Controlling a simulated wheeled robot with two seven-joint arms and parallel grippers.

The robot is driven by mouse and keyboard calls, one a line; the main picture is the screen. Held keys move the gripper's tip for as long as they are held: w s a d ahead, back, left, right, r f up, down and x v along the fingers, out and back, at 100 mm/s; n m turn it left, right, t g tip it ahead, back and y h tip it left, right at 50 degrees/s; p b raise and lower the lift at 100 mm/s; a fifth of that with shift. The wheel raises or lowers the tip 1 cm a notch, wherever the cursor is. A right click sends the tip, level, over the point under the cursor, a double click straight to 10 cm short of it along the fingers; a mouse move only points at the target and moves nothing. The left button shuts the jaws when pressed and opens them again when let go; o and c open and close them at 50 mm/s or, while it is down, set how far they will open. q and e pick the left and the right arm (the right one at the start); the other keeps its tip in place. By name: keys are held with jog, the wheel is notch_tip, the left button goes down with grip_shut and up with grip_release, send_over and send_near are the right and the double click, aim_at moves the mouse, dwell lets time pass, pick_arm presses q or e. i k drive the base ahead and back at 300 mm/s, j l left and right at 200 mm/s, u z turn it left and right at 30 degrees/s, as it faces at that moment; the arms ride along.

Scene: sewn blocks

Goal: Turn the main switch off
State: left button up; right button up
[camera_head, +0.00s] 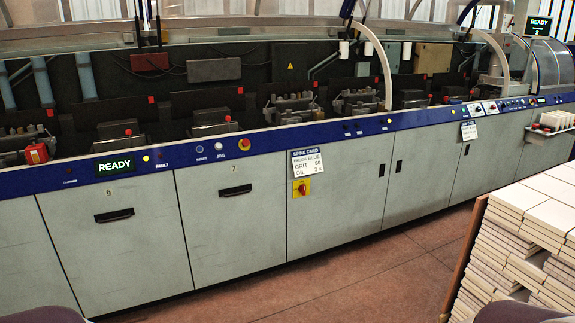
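A red rotary knob on a yellow plate (301,188) sits on the grey front panel of a long machine, just below a white card headed "SPINE CARD" (307,162). It looks like the main switch, but its label and exact knob position are too small to read. A green-lit display (115,166) on the blue strip reads "READY". Neither gripper is in view; only dark rounded shapes, possibly mine, show at the bottom left and bottom right edges.
Stacks of pale blocks (520,235) stand at the lower right beside a brown board edge. The reddish floor (340,285) before the machine is clear. The blue strip (270,143) carries buttons and lamps. A red box (36,153) sits at the far left above the strip.

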aim_at(302, 189)
jog(key=i+z, duration=0.1)
jog(key=i, duration=0.65)
jog(key=i+j+z, duration=0.1)
jog(key=i, duration=0.65)
jog(key=i+l+u, duration=0.25)
jog(key=i+l, duration=0.75)
jog(key=i+l+u, duration=0.2)
jog(key=i+l, duration=0.9)
jog(key=l, duration=0.15)
